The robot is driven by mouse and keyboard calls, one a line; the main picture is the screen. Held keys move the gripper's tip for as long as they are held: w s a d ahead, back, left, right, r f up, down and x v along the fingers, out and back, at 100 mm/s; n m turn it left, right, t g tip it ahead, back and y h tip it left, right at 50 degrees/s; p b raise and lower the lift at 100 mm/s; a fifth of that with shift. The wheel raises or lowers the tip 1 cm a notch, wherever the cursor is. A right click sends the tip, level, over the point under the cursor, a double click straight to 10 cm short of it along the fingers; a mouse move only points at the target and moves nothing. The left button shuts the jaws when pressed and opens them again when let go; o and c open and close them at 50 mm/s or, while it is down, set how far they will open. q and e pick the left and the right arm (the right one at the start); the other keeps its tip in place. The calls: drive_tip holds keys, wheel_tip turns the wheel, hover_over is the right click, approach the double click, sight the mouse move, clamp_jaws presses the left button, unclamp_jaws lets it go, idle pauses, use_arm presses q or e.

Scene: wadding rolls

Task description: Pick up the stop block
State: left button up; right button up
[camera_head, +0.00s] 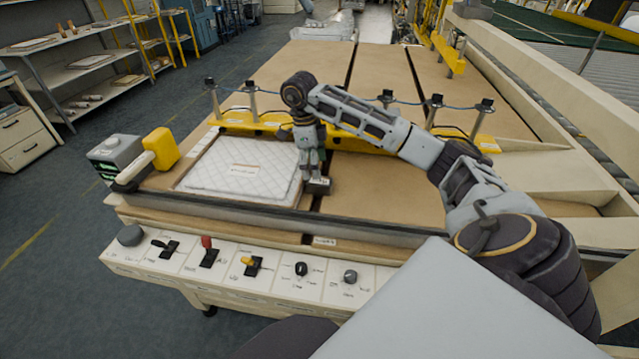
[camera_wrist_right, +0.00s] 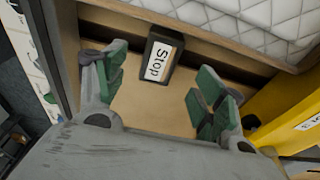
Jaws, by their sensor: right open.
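The stop block is a small dark block with a white label reading "Stop". In the right wrist view the stop block (camera_wrist_right: 158,58) lies on the brown board, beyond and between my right gripper's fingertips (camera_wrist_right: 158,82). The green-padded fingers are spread apart with a gap to the block on each side. In the head view my right gripper (camera_head: 313,172) points down just above the stop block (camera_head: 319,187), near the front edge of the table. The gripper partly hides the block there. My left gripper is not in view.
A white quilted pad (camera_head: 243,166) lies just left of the block. A yellow rail (camera_head: 350,139) with cabled posts stands behind it. A panel of switches (camera_head: 235,262) runs along the front. The brown board (camera_head: 385,190) right of the gripper is clear.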

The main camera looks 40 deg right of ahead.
sight(319, 182)
drive_tip(key=shift+s+d+f, duration=0.1)
drive_tip(key=shift+f, duration=0.95)
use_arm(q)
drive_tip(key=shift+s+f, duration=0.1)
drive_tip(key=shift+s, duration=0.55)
use_arm(e)
drive_tip(key=shift+f, duration=0.1)
drive_tip(key=shift+s+d+f, duration=0.2)
drive_tip(key=shift+f, duration=0.55)
drive_tip(key=shift+s+d+f, duration=0.15)
drive_tip(key=shift+f, duration=0.55)
drive_tip(key=shift+s+f, duration=0.1)
drive_tip(key=shift+f, duration=0.85)
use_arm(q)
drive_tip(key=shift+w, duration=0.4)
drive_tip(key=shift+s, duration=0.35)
